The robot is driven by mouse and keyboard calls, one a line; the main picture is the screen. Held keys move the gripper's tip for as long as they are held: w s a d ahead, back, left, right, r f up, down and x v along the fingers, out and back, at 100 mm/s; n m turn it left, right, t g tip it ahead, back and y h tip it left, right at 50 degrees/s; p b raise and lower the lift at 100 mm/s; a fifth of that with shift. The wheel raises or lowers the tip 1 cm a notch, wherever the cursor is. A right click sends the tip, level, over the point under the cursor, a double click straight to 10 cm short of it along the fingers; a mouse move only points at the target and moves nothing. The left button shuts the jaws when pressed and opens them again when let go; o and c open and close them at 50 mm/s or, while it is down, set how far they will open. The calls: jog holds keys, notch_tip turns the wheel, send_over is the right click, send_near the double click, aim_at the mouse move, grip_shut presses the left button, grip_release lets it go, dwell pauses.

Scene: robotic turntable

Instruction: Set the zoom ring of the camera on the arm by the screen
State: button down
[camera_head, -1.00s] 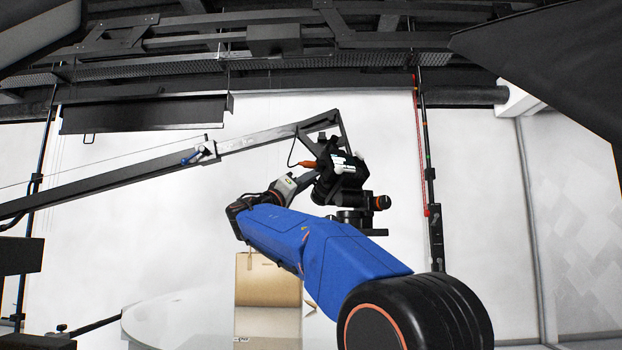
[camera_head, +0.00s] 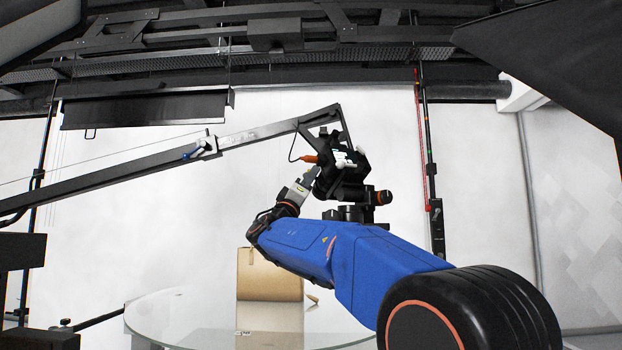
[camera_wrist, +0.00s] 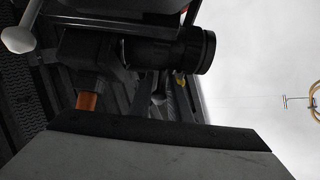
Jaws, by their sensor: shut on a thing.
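The black camera (camera_head: 350,190) hangs at the end of the long arm (camera_head: 110,170) that slopes up from the left. Its dark ribbed lens barrel (camera_wrist: 170,52) lies across the upper middle of the wrist view. My gripper (camera_head: 312,178) reaches up to the camera's left side from below and is shut on part of it, at the zoom ring as far as I can tell. In the wrist view a grey block with a dark edge fills the bottom and covers the fingertips.
An orange connector with a cable (camera_head: 310,159) sits just above my gripper. A glass turntable (camera_head: 190,315) with a tan box (camera_head: 270,280) stands below. A black stand with a red cord (camera_head: 430,170) rises right of the camera. Dark trusses run overhead.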

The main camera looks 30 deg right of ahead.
jog(key=c, duration=1.9)
grip_release()
jog(key=shift+o, duration=0.2)
jog(key=v, duration=1.7)
jog(key=shift+s+a+f, duration=0.1)
jog(key=shift+a, duration=0.05)
